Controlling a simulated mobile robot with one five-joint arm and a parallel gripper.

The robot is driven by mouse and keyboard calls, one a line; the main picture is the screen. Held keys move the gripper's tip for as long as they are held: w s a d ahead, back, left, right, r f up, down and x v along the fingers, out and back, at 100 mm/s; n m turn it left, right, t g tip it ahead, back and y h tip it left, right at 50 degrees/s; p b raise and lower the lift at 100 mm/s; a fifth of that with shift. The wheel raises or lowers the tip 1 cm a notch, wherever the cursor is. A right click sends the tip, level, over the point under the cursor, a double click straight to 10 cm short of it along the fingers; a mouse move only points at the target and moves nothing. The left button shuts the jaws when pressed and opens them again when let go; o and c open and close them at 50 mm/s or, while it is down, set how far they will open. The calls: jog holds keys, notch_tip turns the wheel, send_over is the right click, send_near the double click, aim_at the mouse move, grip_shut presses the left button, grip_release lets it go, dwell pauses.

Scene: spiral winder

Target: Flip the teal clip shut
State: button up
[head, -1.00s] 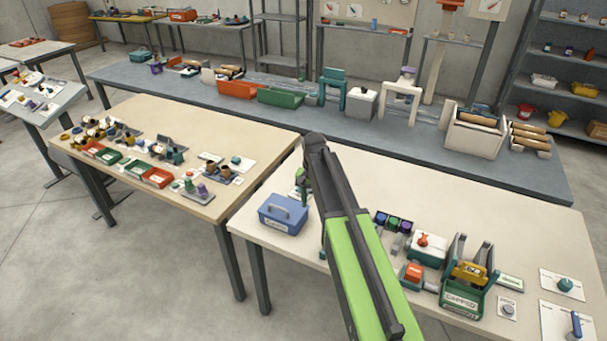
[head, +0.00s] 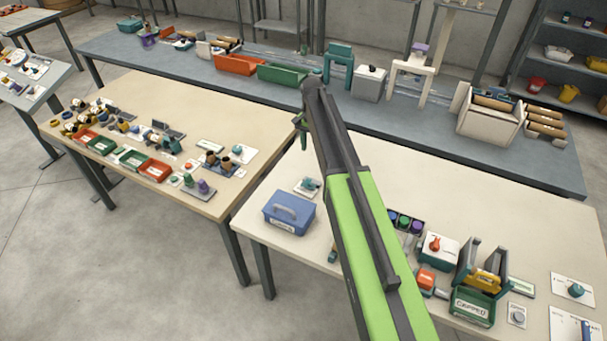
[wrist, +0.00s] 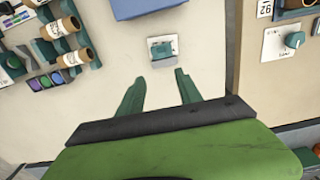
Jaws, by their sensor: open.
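The teal clip (wrist: 161,50) sits on a small white plate on the cream table, just beyond my fingertips in the wrist view. It also shows in the head view (head: 308,186), behind the blue box. I cannot tell how far its flap is raised. My gripper (wrist: 159,76) is open and empty, its two teal fingers pointing towards the clip, with a gap left to it in the picture. In the head view my arm crosses the middle, and my fingers are mostly hidden at its far end.
A blue box (head: 289,214) with a handle stands close to the clip; it also shows in the wrist view (wrist: 145,8). Coloured caps (head: 404,221) and a green "CAPPED" bin (head: 472,307) stand to the right. A gap separates this table from the left table (head: 214,203).

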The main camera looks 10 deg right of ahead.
jog(key=b, duration=1.8)
send_near(309, 179)
notch_tip(309, 179, down, 10)
jog(key=shift+s+a+r, duration=0.1)
jog(key=shift+r+p, duration=0.1)
jog(key=shift+p, duration=0.2)
jog(key=shift+c, duration=0.4)
grip_shut()
